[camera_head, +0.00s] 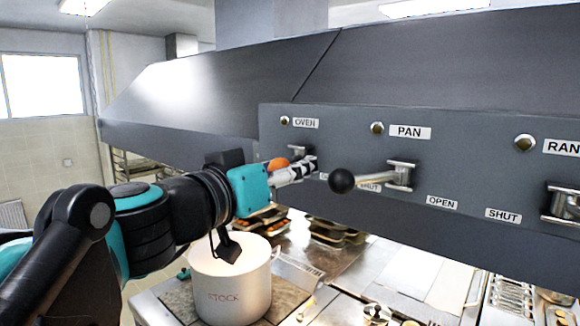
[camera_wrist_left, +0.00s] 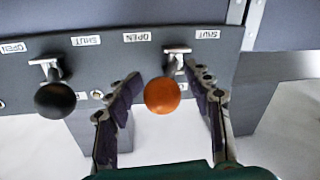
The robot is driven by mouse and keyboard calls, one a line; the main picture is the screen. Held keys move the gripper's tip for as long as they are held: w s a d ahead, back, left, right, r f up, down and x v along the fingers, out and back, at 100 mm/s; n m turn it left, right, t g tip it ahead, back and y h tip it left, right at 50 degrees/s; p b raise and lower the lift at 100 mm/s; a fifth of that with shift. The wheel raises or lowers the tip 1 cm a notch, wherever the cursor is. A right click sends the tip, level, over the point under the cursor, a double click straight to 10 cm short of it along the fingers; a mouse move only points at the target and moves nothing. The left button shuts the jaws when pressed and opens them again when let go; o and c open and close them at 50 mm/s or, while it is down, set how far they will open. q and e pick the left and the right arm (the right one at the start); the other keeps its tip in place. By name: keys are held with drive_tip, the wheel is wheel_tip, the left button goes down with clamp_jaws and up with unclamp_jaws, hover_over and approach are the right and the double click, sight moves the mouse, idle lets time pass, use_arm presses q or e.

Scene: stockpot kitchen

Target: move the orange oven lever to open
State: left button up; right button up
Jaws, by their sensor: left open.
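The orange oven lever (camera_head: 278,163) is on the dark hood panel under the OVEN label (camera_head: 306,123). My left gripper (camera_head: 297,172) is in front of it and hides part of the lever. In the left wrist view the lever's round orange knob (camera_wrist_left: 162,96) lies between the two open fingers of my left gripper (camera_wrist_left: 167,85), with gaps on both sides. The labels look upside down there: OPEN (camera_wrist_left: 137,37) is left of the lever's bracket, SHUT (camera_wrist_left: 208,34) right. The knob sits between the two labels; its exact setting is unclear. My right gripper is out of view.
The black-knobbed PAN lever (camera_head: 343,180) sticks out just right of my left gripper and also shows in the wrist view (camera_wrist_left: 55,99). Another lever bracket (camera_head: 565,203) is at the far right. A white STOCK pot (camera_head: 230,290) stands on the counter below my arm.

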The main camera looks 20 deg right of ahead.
use_arm(q)
drive_tip(key=v, duration=1.1)
drive_tip(key=shift+s, duration=0.45)
